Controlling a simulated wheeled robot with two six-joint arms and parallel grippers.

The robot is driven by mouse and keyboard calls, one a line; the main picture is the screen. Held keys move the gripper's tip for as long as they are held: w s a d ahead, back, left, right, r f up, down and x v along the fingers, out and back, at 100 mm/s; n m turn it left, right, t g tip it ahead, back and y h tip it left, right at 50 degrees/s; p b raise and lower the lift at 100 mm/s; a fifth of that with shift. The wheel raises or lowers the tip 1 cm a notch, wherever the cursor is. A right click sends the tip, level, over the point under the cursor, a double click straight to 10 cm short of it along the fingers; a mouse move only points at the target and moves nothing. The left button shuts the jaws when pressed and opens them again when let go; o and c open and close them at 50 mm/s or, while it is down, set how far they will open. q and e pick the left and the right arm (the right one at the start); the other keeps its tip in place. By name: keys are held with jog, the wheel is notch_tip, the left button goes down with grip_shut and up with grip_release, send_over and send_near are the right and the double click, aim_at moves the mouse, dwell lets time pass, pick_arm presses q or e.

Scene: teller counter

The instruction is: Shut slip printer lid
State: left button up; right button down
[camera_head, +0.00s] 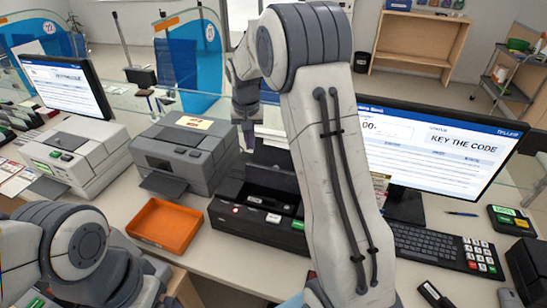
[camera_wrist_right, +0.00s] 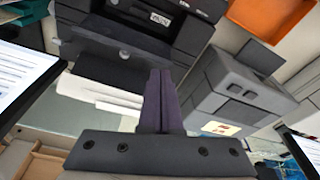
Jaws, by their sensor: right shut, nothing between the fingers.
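The black slip printer (camera_head: 250,216) stands on the counter in the middle of the head view, with small buttons on its front. Its dark lid (camera_head: 274,160) stands raised at the back. My right gripper (camera_head: 249,137) points down at the lid's left, upper side; whether it touches the lid is unclear. In the right wrist view the gripper's fingers (camera_wrist_right: 158,98) are closed together and empty, and the printer (camera_wrist_right: 128,22) lies beyond them at the top. My right forearm hides the printer's right side. My left arm is at the lower left; its gripper does not show.
A grey printer (camera_head: 185,150) stands left of the black one, with an orange tray (camera_head: 164,226) before it. A white printer (camera_head: 75,155) is farther left. A monitor (camera_head: 440,150) and keyboard (camera_head: 440,248) are on the right. The counter in front of the black printer is mostly clear.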

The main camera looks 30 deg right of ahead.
aim_at(275, 176)
jog(key=w+d+f+m, duration=0.1)
jog(key=d+m, duration=0.1)
jog(key=d, duration=0.3)
jog(key=w+d+f+m, duration=0.1)
jog(key=w+d+f, duration=0.1)
jog(key=d, duration=0.4)
jog(key=shift+h, duration=0.3)
jog(key=p+x, duration=0.1)
jog(key=x, duration=0.3)
jog(key=p+x, duration=0.2)
jog(key=x, duration=0.2)
jog(key=shift+s+d+f, duration=0.15)
jog(key=shift+f, duration=0.15)
jog(key=shift+s+a+f+p, duration=0.2)
jog(key=shift+s+a+p, duration=0.65)
jog(key=shift+a+p, duration=0.15)
jog(key=shift+s+a+f, duration=0.15)
jog(key=shift+s+a, duration=0.25)
jog(key=shift+s, duration=0.05)
